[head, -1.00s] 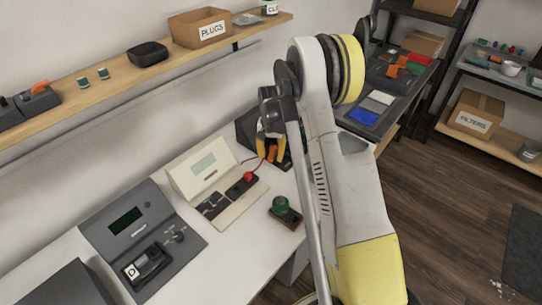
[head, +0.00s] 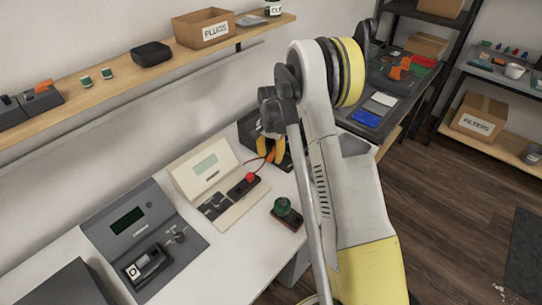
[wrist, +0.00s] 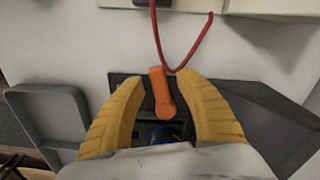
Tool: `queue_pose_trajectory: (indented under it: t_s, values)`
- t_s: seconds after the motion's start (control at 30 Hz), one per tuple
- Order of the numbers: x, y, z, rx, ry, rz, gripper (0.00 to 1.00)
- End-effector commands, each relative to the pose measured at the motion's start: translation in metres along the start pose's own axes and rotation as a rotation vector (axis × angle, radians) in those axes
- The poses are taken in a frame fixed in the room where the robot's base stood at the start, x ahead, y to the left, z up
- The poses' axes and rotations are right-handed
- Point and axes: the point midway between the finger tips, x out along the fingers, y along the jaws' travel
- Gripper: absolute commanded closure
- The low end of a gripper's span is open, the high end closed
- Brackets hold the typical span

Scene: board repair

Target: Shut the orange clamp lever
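The orange clamp lever (wrist: 161,92) stands up from a dark clamp device (wrist: 150,130) in the wrist view. My gripper (wrist: 161,76) has its two yellow fingers on either side of the lever, with small gaps showing, so it looks open around it. A blue part shows low between the fingers, mostly hidden by my gripper. In the head view my gripper (head: 270,152) is at the dark device (head: 247,128) at the back of the white bench. The lever there is small and partly hidden by the fingers.
A red cable (wrist: 182,55) hangs close beyond the fingertips. A beige meter (head: 205,163), a dark grey unit (head: 128,222) and a green-topped button box (head: 285,208) stand on the white bench. A grey tray (wrist: 45,112) lies at the left in the wrist view.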

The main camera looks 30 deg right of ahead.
Motion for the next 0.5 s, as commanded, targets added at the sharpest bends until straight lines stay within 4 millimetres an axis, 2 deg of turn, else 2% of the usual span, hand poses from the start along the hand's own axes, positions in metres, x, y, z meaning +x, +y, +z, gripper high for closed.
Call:
queue_pose_trajectory:
  t_s: [0.33,0.5]
  values:
    - [-0.004,0.000,0.000,-0.001,0.000,0.000,0.59]
    - [-0.031,0.000,0.000,-0.001,0.000,0.000,0.59]
